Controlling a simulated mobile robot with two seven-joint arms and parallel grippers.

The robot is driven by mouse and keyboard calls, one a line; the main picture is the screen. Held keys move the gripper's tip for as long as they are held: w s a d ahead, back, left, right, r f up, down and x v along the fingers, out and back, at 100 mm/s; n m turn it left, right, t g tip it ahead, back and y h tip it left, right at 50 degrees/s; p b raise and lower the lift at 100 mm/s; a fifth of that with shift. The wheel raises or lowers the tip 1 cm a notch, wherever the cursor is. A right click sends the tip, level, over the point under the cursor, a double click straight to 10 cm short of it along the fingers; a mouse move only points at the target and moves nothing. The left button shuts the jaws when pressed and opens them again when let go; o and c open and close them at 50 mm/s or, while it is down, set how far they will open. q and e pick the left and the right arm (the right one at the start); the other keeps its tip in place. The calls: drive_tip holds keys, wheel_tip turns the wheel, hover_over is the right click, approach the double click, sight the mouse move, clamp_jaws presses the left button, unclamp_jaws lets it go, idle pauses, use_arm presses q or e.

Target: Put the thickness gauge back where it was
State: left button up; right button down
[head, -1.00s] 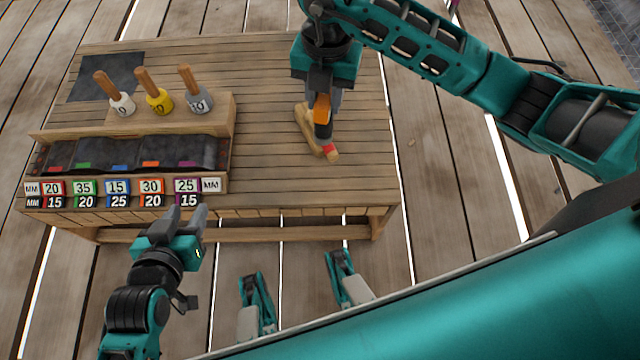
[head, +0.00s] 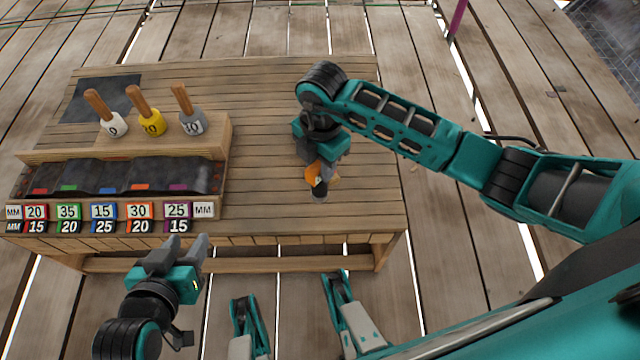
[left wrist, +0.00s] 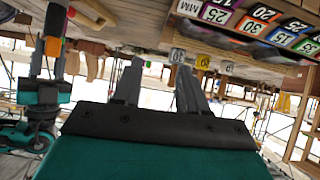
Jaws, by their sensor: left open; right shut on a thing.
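My right gripper (head: 320,160) is shut on an orange and black tool (head: 313,173), which I take to be the thickness gauge, over the right part of the bench (head: 270,110). Its black end points toward me. The orange tool also shows at the left of the left wrist view (left wrist: 53,46). My left gripper (head: 180,245) is open and empty in front of the bench's front edge; its fingers also show in the left wrist view (left wrist: 160,75).
A dark mat (head: 100,97) is at the back left. The bench's middle is clear.

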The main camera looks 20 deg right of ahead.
sight(320, 182)
wheel_tip(320, 182, down, 2)
drive_tip(key=shift+f+b, duration=0.2)
drive_tip(key=shift+b, duration=0.1)
wheel_tip(320, 182, down, 4)
drive_tip(key=shift+r+b, duration=0.15)
drive_tip(key=shift+b, duration=0.6)
drive_tip(key=shift+f, duration=0.25)
use_arm(q)
drive_tip(key=shift+w+d+f+h, duration=0.3)
drive_tip(key=shift+d+f, duration=0.05)
drive_tip(key=shift+d, duration=0.15)
use_arm(e)
drive_tip(key=c, duration=0.8)
unclamp_jaws()
drive_tip(key=shift+r, duration=0.1)
